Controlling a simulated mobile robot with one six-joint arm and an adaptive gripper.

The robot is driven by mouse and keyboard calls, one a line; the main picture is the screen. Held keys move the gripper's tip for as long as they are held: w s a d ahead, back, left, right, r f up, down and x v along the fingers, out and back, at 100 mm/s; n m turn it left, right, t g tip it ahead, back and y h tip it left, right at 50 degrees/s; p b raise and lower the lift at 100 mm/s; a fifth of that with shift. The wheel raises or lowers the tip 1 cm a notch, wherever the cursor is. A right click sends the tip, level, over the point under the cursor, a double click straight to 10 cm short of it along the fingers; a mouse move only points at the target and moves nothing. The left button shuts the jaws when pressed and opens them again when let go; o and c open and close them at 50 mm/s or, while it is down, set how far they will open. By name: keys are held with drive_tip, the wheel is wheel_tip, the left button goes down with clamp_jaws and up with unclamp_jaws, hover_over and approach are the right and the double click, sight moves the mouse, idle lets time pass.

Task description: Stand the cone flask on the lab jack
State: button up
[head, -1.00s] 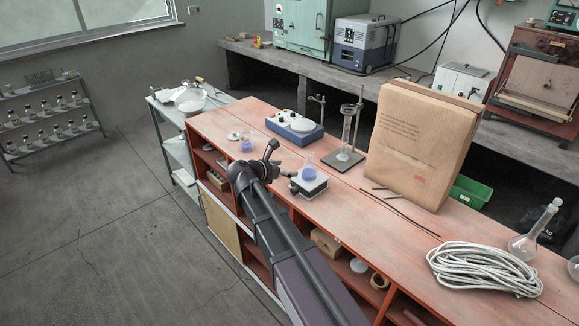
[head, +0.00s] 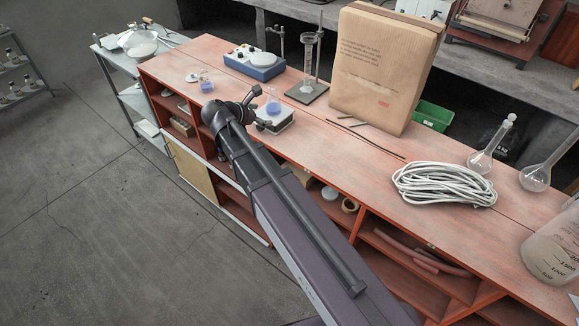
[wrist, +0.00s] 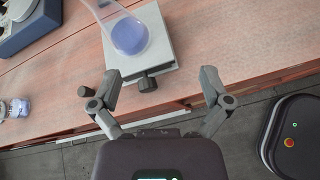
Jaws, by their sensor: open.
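The cone flask (head: 272,106), clear with blue liquid, stands upright on the lab jack (head: 275,125). In the wrist view the flask (wrist: 131,36) is on the left part of the jack's pale top plate (wrist: 168,45), and the jack's dark knob faces me. My gripper (head: 257,108) is open, just to the left of the flask and jack in the head view. In the wrist view its two fingers (wrist: 160,80) are spread wide with nothing between them, on the near side of the jack, apart from the flask.
A small beaker of blue liquid (head: 206,86) stands left of the jack. Behind are a blue stirrer (head: 254,66) and a stand with a cylinder (head: 308,72). A paper bag (head: 380,70), coiled rope (head: 445,186) and round flasks stand to the right. The bench's front edge is close.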

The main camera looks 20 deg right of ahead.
drive_tip(key=s+d+f+m+g+y, duration=0.2)
drive_tip(key=s+f+m+g+y, duration=0.1)
drive_tip(key=s+m, duration=0.7)
drive_tip(key=s+d+f+m+g+y, duration=0.3)
drive_tip(key=s+f+m+y, duration=0.3)
drive_tip(key=s+m, duration=0.3)
drive_tip(key=shift+s+d+m+y, duration=0.15)
drive_tip(key=shift+s+m+y, duration=0.3)
drive_tip(key=shift+m, duration=0.65)
